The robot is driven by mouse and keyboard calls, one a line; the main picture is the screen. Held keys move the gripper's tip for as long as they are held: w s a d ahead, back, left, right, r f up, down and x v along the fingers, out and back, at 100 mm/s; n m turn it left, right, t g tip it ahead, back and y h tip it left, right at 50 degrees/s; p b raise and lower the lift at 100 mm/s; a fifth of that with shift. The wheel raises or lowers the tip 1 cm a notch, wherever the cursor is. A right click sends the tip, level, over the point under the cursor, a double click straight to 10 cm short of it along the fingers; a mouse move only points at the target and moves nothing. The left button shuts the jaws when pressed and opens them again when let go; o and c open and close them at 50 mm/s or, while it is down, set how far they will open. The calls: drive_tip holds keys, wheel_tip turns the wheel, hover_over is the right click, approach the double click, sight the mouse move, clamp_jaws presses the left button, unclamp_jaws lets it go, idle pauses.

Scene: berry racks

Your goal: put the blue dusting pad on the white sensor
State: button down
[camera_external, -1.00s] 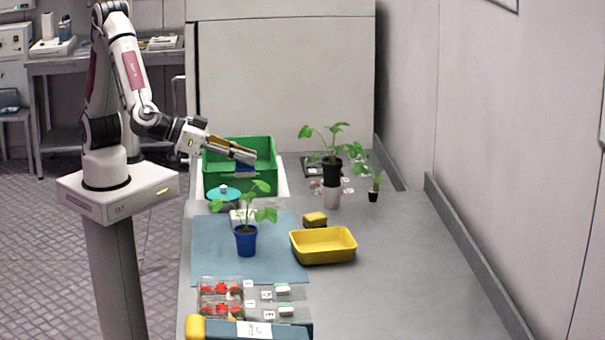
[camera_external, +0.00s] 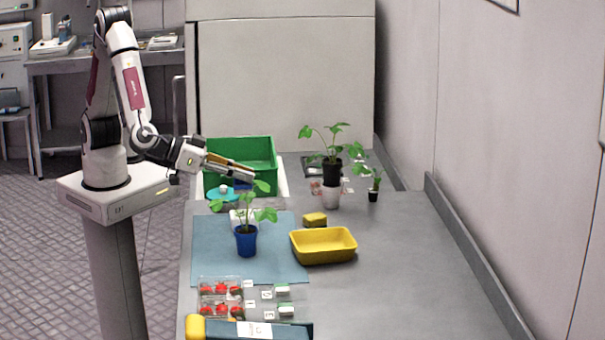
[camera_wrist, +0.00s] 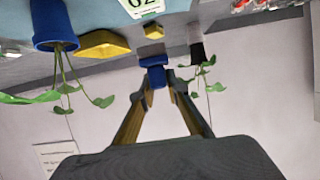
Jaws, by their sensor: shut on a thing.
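The blue dusting pad (camera_wrist: 156,74) is held between the fingertips of my gripper (camera_wrist: 154,80) in the wrist view. In the external view my gripper (camera_external: 250,173) is shut on the pad (camera_external: 242,185), in front of the green crate and above the table. A white block (camera_external: 238,217), likely the white sensor, sits on the blue mat behind the blue-potted plant, partly hidden by leaves. A white piece marked 62 (camera_wrist: 141,7) shows at the top edge of the wrist view; I cannot tell if it is the same thing.
The blue-potted plant (camera_external: 246,242) stands close to the white block. The green crate (camera_external: 262,152) is behind. The right table side is clear.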

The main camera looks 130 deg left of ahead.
sight(243, 193)
drive_tip(key=shift+f, duration=0.9)
drive_tip(key=shift+f, duration=0.15)
drive_tip(key=shift+f, duration=1.75)
drive_tip(key=shift+f, duration=0.1)
drive_tip(key=c, duration=2)
unclamp_jaws()
drive_tip(key=shift+r, duration=0.2)
drive_tip(key=shift+v, duration=6)
